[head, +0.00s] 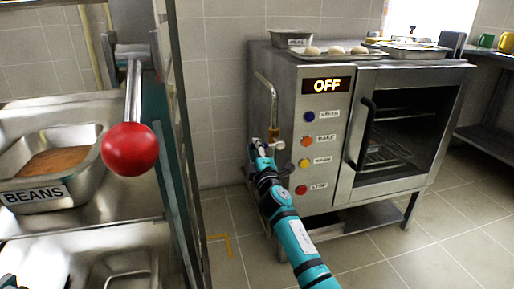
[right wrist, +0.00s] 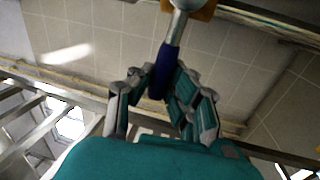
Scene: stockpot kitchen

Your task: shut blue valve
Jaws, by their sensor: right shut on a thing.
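The blue valve handle (right wrist: 163,72) shows in the right wrist view, joined to a metal stem at the top and reaching down between my fingers. My right gripper (right wrist: 160,90) is shut on this handle, with fingers on both sides of it. In the head view my right gripper (head: 259,150) is at the pipe (head: 272,100) on the oven's left side, just below a brass valve body (head: 273,133). The blue handle is mostly hidden there by the gripper. My left gripper cannot be made out.
The steel oven (head: 330,130) has an OFF display (head: 326,85) and several coloured buttons close to my right gripper. A rack (head: 180,130) with a red ball knob (head: 130,149) and a BEANS pan (head: 45,192) stands at left. Floor between is free.

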